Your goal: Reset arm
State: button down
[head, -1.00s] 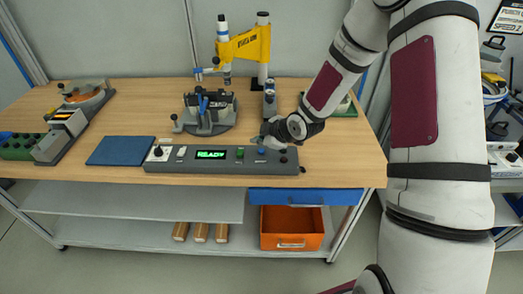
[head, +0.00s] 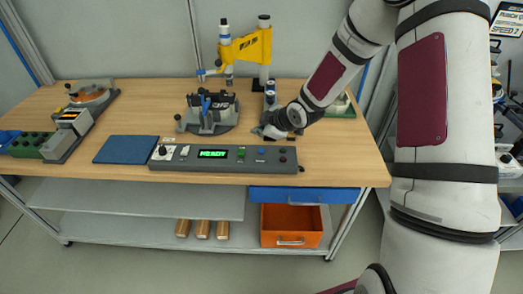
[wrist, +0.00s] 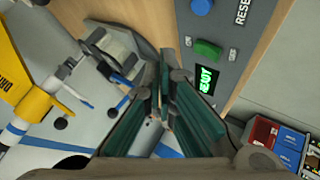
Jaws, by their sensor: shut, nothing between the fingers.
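The grey control panel (head: 225,165) lies along the front of the workbench, with a green lit display reading READY. It also shows in the wrist view (wrist: 240,62), with a green button (wrist: 207,50), a blue button (wrist: 202,7) and the word RESET. My gripper (head: 264,131) is above the bench just behind the panel's right part, apart from the buttons. In the wrist view my gripper's teal-padded fingers (wrist: 163,85) come together with nothing held.
A round-based fixture (head: 208,122) stands left of my gripper. A yellow-armed press (head: 246,47) stands behind. A blue mat (head: 127,150) lies left of the panel. An orange bin (head: 291,228) sits on the shelf below. Bare wood (head: 345,160) is right of the panel.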

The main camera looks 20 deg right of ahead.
jog(key=s+d+r+m+g+h, duration=0.1)
jog(key=s+d+r+m+h, duration=0.15)
jog(key=s+r, duration=0.6)
jog(key=s+d+r+m+g+h, duration=0.1)
jog(key=s+d+r+m+h, duration=0.25)
jog(key=r, duration=0.75)
jog(key=s+a+r+m, duration=0.1)
jog(key=s+r+m, duration=0.1)
jog(key=s, duration=0.6)
jog(key=s+a+r+m+y, duration=0.1)
jog(key=s+a+r+m, duration=0.1)
jog(key=s, duration=0.6)
jog(key=s+a+r+m+y, duration=0.1)
jog(key=s+a+r+m, duration=0.1)
jog(key=s, duration=0.6)
jog(key=shift+a+r+m+g, duration=0.15)
jog(key=shift+r+m+g, duration=0.25)
jog(key=shift+r+m, duration=0.45)
